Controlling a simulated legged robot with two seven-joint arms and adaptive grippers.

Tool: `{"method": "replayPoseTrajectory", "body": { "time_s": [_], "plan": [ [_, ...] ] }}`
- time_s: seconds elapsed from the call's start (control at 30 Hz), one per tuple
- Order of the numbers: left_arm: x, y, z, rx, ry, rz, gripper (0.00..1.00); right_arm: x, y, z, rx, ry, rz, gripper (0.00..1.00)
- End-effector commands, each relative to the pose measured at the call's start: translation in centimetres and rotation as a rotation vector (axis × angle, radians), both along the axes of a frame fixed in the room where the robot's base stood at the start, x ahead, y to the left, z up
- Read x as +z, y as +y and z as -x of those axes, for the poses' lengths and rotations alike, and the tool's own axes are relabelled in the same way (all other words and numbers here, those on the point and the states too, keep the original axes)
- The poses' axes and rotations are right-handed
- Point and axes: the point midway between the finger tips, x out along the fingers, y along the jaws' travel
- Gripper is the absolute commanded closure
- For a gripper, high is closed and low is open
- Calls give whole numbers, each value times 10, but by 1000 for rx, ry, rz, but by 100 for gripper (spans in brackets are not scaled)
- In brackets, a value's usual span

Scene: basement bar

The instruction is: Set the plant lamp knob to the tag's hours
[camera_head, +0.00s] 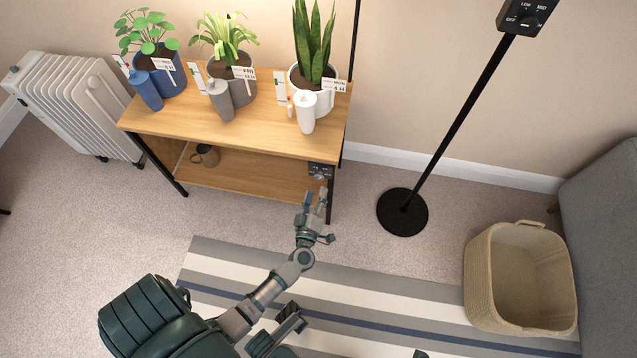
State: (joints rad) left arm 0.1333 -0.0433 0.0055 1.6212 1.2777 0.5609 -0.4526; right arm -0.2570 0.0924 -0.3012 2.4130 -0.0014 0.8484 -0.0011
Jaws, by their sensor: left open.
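A small dark control box with a round knob (320,171) sits at the right front of the wooden plant stand (240,137), just under its top. The knob's setting is too small to read. My left gripper (315,196) is open and empty, just below and in front of the box, apart from the knob. White tags with small print ending in "H" stand at the left plant (150,22), middle plant (225,35) and right plant (315,40); their numbers are not clear. My right gripper is not identifiable.
Blue (148,92), grey (221,102) and white (306,114) bottles stand before the pots. A mug (207,155) is on the lower shelf. A black floor pole with a dial box (527,17) stands right, near a basket (520,280). A radiator (82,105) is left.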

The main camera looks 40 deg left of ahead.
Motion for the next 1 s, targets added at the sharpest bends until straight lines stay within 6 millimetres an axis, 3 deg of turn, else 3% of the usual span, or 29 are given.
{"method": "replayPoseTrajectory", "body": {
  "time_s": [0.1,0.33,1.0],
  "plan": [
    [-1,-14,24,1,2,2,40,0,0,0,0,1,0,53],
    [-1,-31,51,1,1,1,40,0,0,0,0,2,0,53],
    [0,-34,55,0,-2,-2,40,-1,0,-2,-1,3,-1,53]
  ]
}}
